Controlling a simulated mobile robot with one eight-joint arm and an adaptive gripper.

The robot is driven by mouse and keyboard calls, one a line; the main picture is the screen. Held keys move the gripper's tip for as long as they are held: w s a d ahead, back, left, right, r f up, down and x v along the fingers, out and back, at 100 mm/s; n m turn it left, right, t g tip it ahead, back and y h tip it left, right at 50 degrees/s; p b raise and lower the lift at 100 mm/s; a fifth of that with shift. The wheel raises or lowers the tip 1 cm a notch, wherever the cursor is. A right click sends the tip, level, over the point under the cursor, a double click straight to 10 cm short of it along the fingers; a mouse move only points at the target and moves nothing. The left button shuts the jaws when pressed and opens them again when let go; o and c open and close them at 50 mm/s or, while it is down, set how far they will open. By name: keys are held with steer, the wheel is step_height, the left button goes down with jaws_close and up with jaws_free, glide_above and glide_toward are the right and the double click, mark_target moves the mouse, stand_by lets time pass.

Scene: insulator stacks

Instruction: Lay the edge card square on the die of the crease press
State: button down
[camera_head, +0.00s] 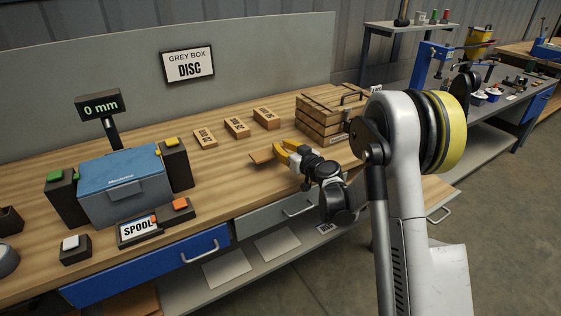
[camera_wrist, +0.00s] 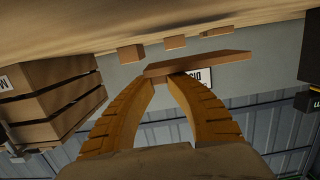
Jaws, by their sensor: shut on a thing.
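A thin brown card (camera_head: 262,156) is in my gripper (camera_head: 284,152), which is shut on its edge just above the wooden bench. The wrist view shows the card (camera_wrist: 200,65) held flat across the tips of my two orange fingers (camera_wrist: 168,82). A grey machine with a blue lid (camera_head: 122,172) stands on the bench to the left, between two dark side blocks. It may be the crease press, but I cannot make out a die. My gripper is to the right of this machine and apart from it.
Several small brown blocks (camera_head: 237,127) lie behind the card. A wooden crate (camera_head: 322,118) stands to their right. A "0 mm" display (camera_head: 100,105) and a "SPOOL" panel (camera_head: 139,228) flank the machine. The bench between machine and card is clear.

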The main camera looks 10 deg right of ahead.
step_height(320, 180, down, 4)
steer(key=shift+a+f+b, duration=0.1)
steer(key=shift+f+b, duration=0.05)
steer(key=shift+b, duration=1.05)
steer(key=c, duration=1.4)
jaws_free()
